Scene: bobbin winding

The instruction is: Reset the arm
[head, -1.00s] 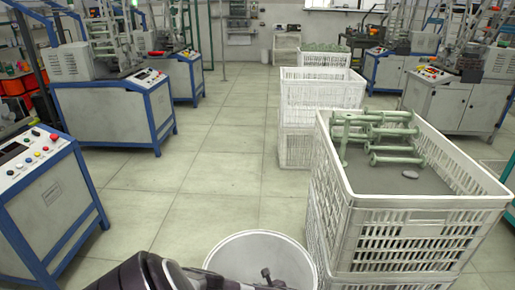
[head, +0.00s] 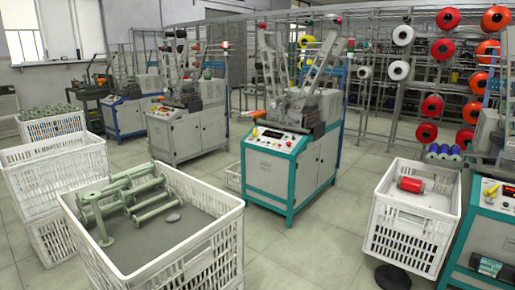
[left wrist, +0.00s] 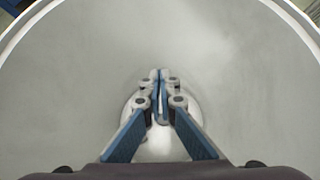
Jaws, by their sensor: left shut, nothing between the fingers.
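My left gripper (left wrist: 160,78) shows in the left wrist view, its blue-padded fingers together with nothing between them. It points down into a round white bin (left wrist: 240,60), whose curved rim runs around the top and sides of that view. A small pale rounded shape lies at the bottom of the picture, partly hidden by the fingers; I cannot tell what it is. In the head view neither of my arms nor grippers shows.
A white crate (head: 205,255) with green bobbins (head: 130,195) stands front left. A winding machine (head: 285,165) is in the middle. A white crate (head: 400,235) with a red bobbin (head: 410,184) stands right. Colourful spools (head: 445,50) hang on racks behind. Floor shows between crates.

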